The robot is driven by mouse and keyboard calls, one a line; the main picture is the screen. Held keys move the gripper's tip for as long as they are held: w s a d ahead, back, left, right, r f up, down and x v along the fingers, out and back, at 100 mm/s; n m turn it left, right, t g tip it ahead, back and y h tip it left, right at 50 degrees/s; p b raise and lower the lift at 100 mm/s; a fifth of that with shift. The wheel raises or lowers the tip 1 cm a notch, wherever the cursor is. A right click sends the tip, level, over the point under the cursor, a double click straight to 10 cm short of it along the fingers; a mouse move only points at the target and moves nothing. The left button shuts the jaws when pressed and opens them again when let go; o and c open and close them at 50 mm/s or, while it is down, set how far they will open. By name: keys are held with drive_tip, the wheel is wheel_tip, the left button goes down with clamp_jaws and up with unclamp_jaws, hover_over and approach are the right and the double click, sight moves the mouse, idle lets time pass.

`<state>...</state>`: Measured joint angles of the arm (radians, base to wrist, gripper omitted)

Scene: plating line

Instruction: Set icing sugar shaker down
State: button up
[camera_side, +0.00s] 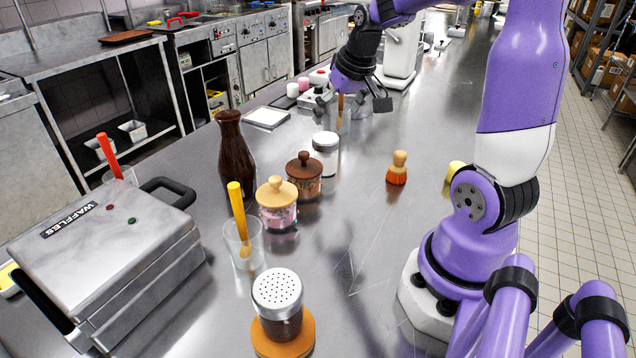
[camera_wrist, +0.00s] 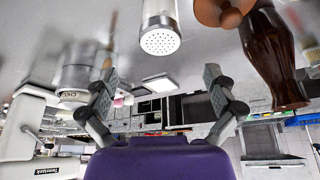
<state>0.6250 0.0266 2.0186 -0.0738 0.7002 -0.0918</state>
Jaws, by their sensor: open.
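The icing sugar shaker (camera_side: 326,162), with a pale round lid, stands upright on the steel counter behind the brown-lidded jar. In the wrist view the shaker (camera_wrist: 160,20) shows its perforated metal lid toward the camera, in line with the gap between my fingers. My gripper (camera_side: 355,100) is beyond and above the shaker in the side view, apart from it. In the wrist view my gripper (camera_wrist: 161,82) has its fingers spread wide with nothing between them. The shaker's base is hard to make out.
A dark pepper mill (camera_side: 231,150) and a brown-lidded jar (camera_side: 304,178) stand close to the shaker. A cream-lidded jar (camera_side: 277,207), a second shaker (camera_side: 278,295) on an orange coaster (camera_side: 262,343) and a waffle maker (camera_side: 110,255) are nearer.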

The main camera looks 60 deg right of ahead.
drive_tip(key=s+a+r+n+y, duration=0.1)
drive_tip(key=s+a, duration=0.3)
drive_tip(key=a, duration=0.5)
drive_tip(key=s+a+r+n+t+y, duration=0.1)
drive_tip(key=s+a+n, duration=0.3)
drive_tip(key=a, duration=0.5)
drive_tip(key=shift+a+r+t, duration=0.3)
drive_tip(key=shift+r, duration=0.4)
